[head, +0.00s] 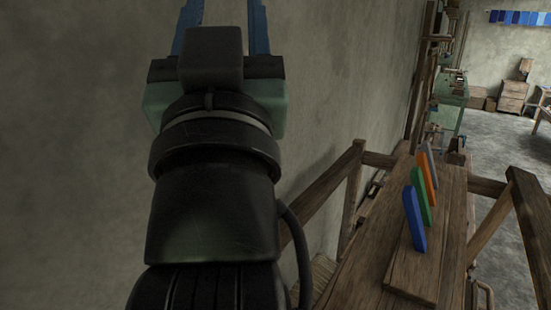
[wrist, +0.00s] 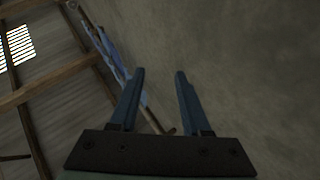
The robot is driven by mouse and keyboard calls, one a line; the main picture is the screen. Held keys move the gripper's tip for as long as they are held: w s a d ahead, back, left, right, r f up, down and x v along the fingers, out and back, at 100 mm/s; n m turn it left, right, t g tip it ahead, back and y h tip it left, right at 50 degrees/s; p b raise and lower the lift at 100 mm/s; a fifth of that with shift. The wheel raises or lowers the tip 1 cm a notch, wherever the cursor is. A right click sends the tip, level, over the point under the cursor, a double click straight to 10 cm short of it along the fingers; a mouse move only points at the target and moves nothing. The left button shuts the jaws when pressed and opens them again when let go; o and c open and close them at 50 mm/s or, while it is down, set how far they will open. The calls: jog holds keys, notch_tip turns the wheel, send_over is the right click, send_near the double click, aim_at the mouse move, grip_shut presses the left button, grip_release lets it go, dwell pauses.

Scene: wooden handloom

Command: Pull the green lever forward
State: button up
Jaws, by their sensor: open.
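The green lever (head: 421,196) stands on a wooden board (head: 447,262) at the right of the head view, between a blue lever (head: 414,220) and an orange lever (head: 428,172). A grey lever (head: 430,163) is behind the orange one. My gripper (head: 219,22) is raised at the upper left of the head view, well apart from the levers. In the wrist view my gripper (wrist: 160,74) is open, with nothing between its two blue fingers. No lever shows in the wrist view.
A wooden rail (head: 330,187) and post frame surround the lever board. A plaster wall (head: 335,60) is behind my arm. A wooden frame post (head: 530,210) stands at the right. Wooden drawers (head: 513,97) and open floor lie at the far right. Roof beams (wrist: 45,82) show in the wrist view.

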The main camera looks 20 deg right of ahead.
jog(key=w+d+f+m+g+h+p, duration=0.15)
jog(key=w+d+f+g+h, duration=0.3)
jog(key=d, duration=0.45)
jog(key=w+d+f+m+g+h, duration=0.2)
jog(key=w+d+f+m+g, duration=0.1)
jog(key=w+d+g, duration=0.45)
jog(key=m+g+y+p, duration=0.2)
jog(key=g+y+p, duration=0.15)
jog(key=g, duration=0.95)
send_near(422, 191)
jog(key=shift+y, duration=0.3)
jog(key=p+x, duration=0.1)
jog(key=x, duration=0.3)
jog(key=w+p+x, duration=0.1)
jog(key=x, duration=0.3)
jog(key=w+d+p+x, duration=0.1)
jog(key=x, duration=0.3)
jog(key=shift+d+r+p, duration=0.15)
jog(key=shift+d+p, duration=0.1)
jog(key=shift+p, duration=0.15)
grip_shut()
jog(key=shift+r, duration=0.1)
